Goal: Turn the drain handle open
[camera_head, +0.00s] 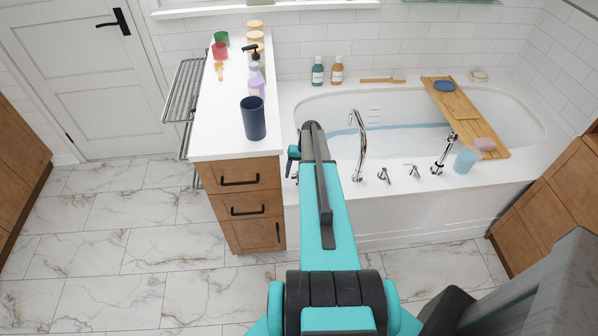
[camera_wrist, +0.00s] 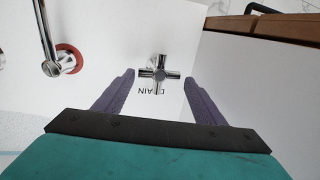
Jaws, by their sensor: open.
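The drain handle (camera_wrist: 159,73) is a chrome cross-shaped knob on the white tub deck in the wrist view. Black lettering beside it reads in part "AIN", with the rest covered by the handle. My gripper (camera_wrist: 159,77) is open, its two purple fingers on either side of the handle, with visible gaps to the cross arms. I cannot tell how far above the deck the fingertips are. In the head view my gripper (camera_head: 292,161) shows only partly at the tub's left end, beside the cabinet.
A chrome spout (camera_wrist: 60,61) with a red ring at its base stands left of the handle. The head view shows a tall tub spout (camera_head: 360,133), chrome knobs (camera_head: 384,175), and a wooden drawer cabinet (camera_head: 243,205) with a dark blue cup (camera_head: 253,118) near its edge.

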